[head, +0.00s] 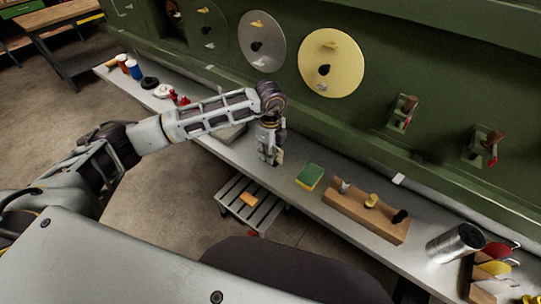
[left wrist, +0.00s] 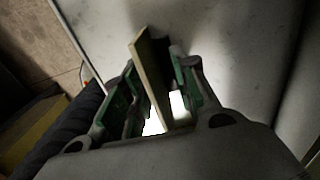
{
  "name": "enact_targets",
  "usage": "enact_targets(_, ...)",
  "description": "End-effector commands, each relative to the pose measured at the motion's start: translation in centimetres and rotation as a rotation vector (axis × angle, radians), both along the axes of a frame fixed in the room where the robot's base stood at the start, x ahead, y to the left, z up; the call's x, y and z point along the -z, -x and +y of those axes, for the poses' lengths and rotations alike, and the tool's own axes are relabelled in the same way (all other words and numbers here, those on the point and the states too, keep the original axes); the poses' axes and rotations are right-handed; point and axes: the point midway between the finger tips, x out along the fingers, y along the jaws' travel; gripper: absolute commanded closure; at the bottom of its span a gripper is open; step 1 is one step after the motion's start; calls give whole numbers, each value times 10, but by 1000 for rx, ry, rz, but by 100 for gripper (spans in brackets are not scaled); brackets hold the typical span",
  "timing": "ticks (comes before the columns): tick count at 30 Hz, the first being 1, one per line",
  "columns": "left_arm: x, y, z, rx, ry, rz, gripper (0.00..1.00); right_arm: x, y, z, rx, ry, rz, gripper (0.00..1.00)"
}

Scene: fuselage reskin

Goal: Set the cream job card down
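My left gripper (head: 268,158) points down just above the grey bench ledge, left of the green-and-yellow pad. In the left wrist view the fingers of my left gripper (left wrist: 160,85) are closed in on the cream job card (left wrist: 147,70), a thin slab standing on edge between the green finger pads. A small cream part of the card (head: 279,156) shows beside the fingertips in the head view. Its lower edge is close to the ledge; I cannot tell whether it touches. My right gripper is not in view.
The ledge (head: 228,150) runs along the green panel wall. A green-and-yellow pad (head: 310,176), a wooden block with knobs (head: 365,210) and a metal can (head: 455,244) stand to the right. Bottles (head: 134,69) stand far left. A slatted stool (head: 252,206) is below.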

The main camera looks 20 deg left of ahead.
Motion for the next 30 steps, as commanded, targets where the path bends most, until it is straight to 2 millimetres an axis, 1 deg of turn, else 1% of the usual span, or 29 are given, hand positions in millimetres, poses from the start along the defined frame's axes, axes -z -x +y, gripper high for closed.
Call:
enact_targets(14,1,0,0,0,0,0,71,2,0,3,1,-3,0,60)
enact_targets(18,1,0,0,0,0,0,89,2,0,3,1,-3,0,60)
enact_targets(21,1,0,0,0,0,0,100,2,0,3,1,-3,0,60)
enact_targets(30,1,0,0,0,0,0,100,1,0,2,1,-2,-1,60)
